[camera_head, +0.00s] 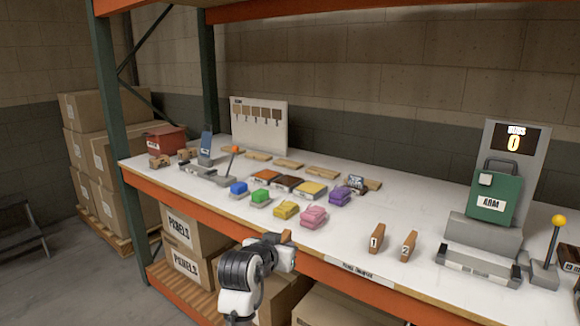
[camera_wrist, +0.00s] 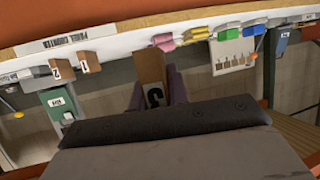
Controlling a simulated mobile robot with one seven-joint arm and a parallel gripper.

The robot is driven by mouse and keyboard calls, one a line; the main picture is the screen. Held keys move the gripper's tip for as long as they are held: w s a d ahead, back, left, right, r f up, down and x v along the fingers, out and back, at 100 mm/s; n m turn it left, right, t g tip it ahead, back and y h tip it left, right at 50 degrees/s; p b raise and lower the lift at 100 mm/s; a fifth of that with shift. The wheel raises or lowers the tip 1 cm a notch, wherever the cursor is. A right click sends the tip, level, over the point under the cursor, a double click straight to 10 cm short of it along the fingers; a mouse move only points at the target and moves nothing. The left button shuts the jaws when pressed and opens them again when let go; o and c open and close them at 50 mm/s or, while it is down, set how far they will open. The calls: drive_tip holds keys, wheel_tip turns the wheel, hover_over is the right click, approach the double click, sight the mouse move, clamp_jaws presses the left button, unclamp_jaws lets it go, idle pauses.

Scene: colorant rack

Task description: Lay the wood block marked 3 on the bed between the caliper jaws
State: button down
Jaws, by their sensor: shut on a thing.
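The wood block marked 3 (camera_wrist: 151,68) is in my gripper (camera_wrist: 155,90) in the wrist view, its dark digit facing the camera, with a finger on each side. In the head view my gripper (camera_head: 286,244) is at the shelf's front edge, and only a small brown part of the block (camera_head: 287,236) shows. A grey device with a blue upright panel (camera_head: 206,143) stands at the back left of the shelf. A grey device with a green box (camera_head: 494,192) and a display reading 0 stands at the right. I cannot tell which has the caliper jaws.
Wood blocks marked 1 (camera_head: 376,239) and 2 (camera_head: 409,246) stand upright right of my gripper. Coloured blocks, such as a pink one (camera_head: 313,217), lie mid-shelf. Levers stand beside both devices. The white top (camera_head: 345,225) is clear between the pink block and block 1.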

wheel_tip(320, 180, down, 24)
drive_tip(key=s+n+y, duration=0.2)
drive_tip(key=n+y, duration=0.1)
drive_tip(key=s+d+f+y, duration=0.1)
drive_tip(key=s+f, duration=0.4)
drive_tip(key=f, duration=0.3)
drive_tip(key=s+d+f+n+t, duration=0.1)
drive_tip(key=s+f, duration=0.4)
drive_tip(key=f, duration=0.3)
drive_tip(key=shift+f+y, duration=0.25)
drive_tip(key=shift+y, duration=0.15)
